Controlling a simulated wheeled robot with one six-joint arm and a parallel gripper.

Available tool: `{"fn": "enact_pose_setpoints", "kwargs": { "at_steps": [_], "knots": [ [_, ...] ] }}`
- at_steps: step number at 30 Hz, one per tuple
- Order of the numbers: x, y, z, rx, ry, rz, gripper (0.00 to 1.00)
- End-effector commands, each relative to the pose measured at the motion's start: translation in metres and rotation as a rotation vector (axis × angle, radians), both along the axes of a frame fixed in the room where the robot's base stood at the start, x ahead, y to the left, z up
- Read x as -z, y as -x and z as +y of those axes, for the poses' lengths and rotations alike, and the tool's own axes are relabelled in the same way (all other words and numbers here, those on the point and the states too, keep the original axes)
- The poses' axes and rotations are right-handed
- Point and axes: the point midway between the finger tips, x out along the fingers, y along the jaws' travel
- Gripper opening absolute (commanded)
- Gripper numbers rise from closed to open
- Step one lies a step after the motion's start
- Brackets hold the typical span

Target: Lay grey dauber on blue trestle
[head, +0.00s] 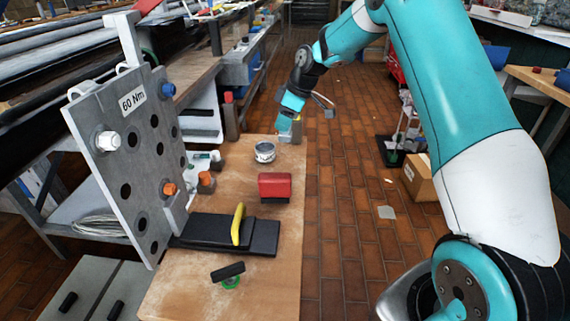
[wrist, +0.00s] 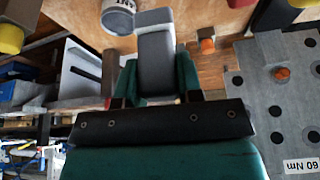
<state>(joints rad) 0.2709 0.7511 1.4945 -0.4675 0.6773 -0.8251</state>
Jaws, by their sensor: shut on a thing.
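My gripper (head: 290,112) is at the far end of the wooden bench in the head view, shut on the grey dauber (head: 290,131). In the wrist view the dauber (wrist: 156,60) is a grey block with a paler end, held between the green-padded fingers of my gripper (wrist: 158,82). It hangs over or close to the bench's far right corner; I cannot tell whether it touches the wood. I cannot pick out a blue trestle for certain in either view.
A paint tin (head: 265,153) stands near the dauber. A red block (head: 275,187), a black tray (head: 205,231) with a yellow-handled tool (head: 238,224), and a black bar on a green base (head: 229,274) lie nearer. The upright flange plate (head: 130,155) edges the left side.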

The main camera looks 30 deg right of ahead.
Motion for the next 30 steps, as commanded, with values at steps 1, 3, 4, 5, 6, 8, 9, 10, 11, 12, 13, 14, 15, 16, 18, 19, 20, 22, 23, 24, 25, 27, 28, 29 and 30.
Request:
{"fn": "enact_pose_setpoints", "kwargs": {
  "at_steps": [1,3,4,5,6,8,9,10,11,12,13,14,15,16,18,19,20,22,23,24,25,27,28,29,30],
  "knots": [
    [0.018,0.001,0.000,0.000,-0.001,0.005,0.06],
    [0.037,0.001,0.000,0.000,-0.001,0.005,0.06],
    [0.045,0.001,0.000,0.000,-0.001,0.005,0.06],
    [0.053,0.001,0.000,0.001,-0.001,0.004,0.06],
    [0.062,0.001,0.000,0.001,-0.001,0.004,0.06],
    [0.074,0.000,0.000,0.000,0.000,0.003,0.06],
    [0.079,0.001,0.000,0.001,0.001,0.002,0.06],
    [0.083,0.000,0.000,0.001,0.000,0.002,0.06],
    [0.086,0.000,0.000,0.001,0.000,0.000,0.06],
    [0.089,0.000,0.000,0.001,0.000,0.000,0.06],
    [0.090,0.000,0.000,0.000,0.001,-0.001,0.06],
    [0.092,0.000,0.000,0.000,0.001,-0.001,0.06],
    [0.095,0.000,0.000,0.000,0.000,0.000,0.06],
    [0.098,0.000,0.000,0.000,0.000,0.000,0.06],
    [0.107,0.000,0.000,0.000,0.000,0.001,0.06],
    [0.111,0.001,0.000,0.001,0.000,0.002,0.06],
    [0.115,0.001,0.000,0.000,-0.001,0.002,0.06],
    [0.125,0.000,0.000,0.001,0.001,0.001,0.06],
    [0.128,0.000,0.000,0.001,0.001,0.001,0.06],
    [0.130,0.000,0.000,0.001,0.001,0.000,0.06],
    [0.130,0.000,0.000,0.001,0.001,-0.001,0.06],
    [0.130,0.000,0.000,0.001,0.001,-0.001,0.06],
    [0.130,0.000,0.000,0.001,0.001,-0.001,0.06],
    [0.130,0.000,0.000,0.001,0.001,-0.001,0.06],
    [0.130,0.000,0.000,0.001,0.001,-0.001,0.06]
  ]
}}
